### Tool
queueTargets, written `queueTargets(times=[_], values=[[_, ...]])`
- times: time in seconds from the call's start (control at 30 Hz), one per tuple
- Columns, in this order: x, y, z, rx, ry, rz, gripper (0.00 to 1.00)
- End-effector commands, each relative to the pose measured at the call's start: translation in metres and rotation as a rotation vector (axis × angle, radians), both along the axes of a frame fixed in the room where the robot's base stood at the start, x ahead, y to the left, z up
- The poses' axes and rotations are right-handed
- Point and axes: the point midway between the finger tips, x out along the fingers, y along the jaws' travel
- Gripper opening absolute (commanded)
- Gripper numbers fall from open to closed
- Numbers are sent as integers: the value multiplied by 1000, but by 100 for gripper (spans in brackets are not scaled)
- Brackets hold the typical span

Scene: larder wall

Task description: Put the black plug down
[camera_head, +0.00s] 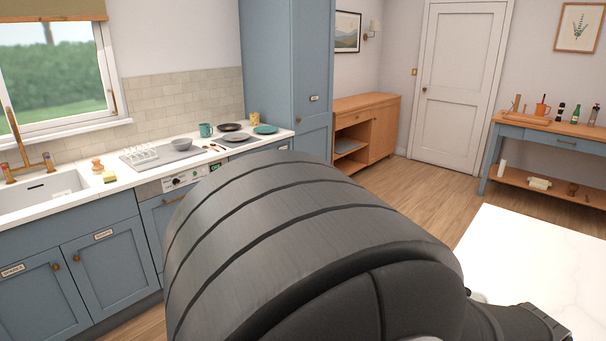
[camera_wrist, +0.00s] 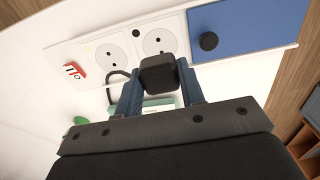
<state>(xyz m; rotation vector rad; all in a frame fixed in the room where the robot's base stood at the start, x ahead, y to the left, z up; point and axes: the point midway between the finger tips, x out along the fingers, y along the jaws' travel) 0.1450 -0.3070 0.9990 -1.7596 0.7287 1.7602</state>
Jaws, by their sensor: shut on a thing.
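My gripper (camera_wrist: 159,86) shows in the wrist view, with a dark blue finger on each side of the black plug (camera_wrist: 158,73). It is shut on the plug, a small rounded black block. The plug is in front of a white panel with two round sockets (camera_wrist: 110,52), close to the lower edge of the right socket (camera_wrist: 159,40). I cannot tell whether it touches the panel. A dark cable loop (camera_wrist: 117,76) shows left of the plug. In the head view my own arm fills the middle, and neither gripper nor plug can be made out.
A red and white object (camera_wrist: 75,71) lies at the panel's left end. A blue section with a black knob (camera_wrist: 208,41) is to the right. Green items (camera_wrist: 78,130) are partly hidden behind my gripper. In the head view a bare white surface (camera_head: 520,255) is at lower right.

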Motion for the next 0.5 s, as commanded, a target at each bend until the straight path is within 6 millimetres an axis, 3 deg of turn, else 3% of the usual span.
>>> queueTargets(times=[0.13, 0.4, 0.5], values=[[3, -5, 6, -3, -1, 0, 0], [20, -34, 49, -4, -2, 1, 0], [29, -37, 53, 0, 0, 2, 0]])
